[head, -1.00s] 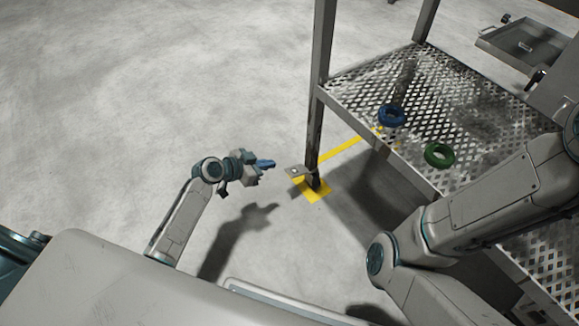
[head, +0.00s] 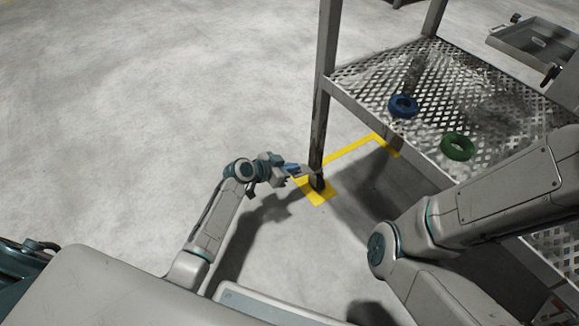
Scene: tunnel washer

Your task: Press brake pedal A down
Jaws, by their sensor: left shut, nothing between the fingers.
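A small metal plate, brake pedal A (head: 309,171), sticks out from the foot of the rack's near leg, above a yellow floor mark. My left gripper (head: 297,169) is shut and empty. Its bluish fingertips overlap the pedal's left part in the head view and hide some of it. I cannot tell whether they touch it or hover just above it. The pedal's tilt is too small to judge. My right arm crosses the right side of the view, but its gripper is out of view.
The rack's upright post (head: 321,120) stands just beyond the pedal. A grey tray (head: 535,42) lies at the far right. Open floor extends to the left.

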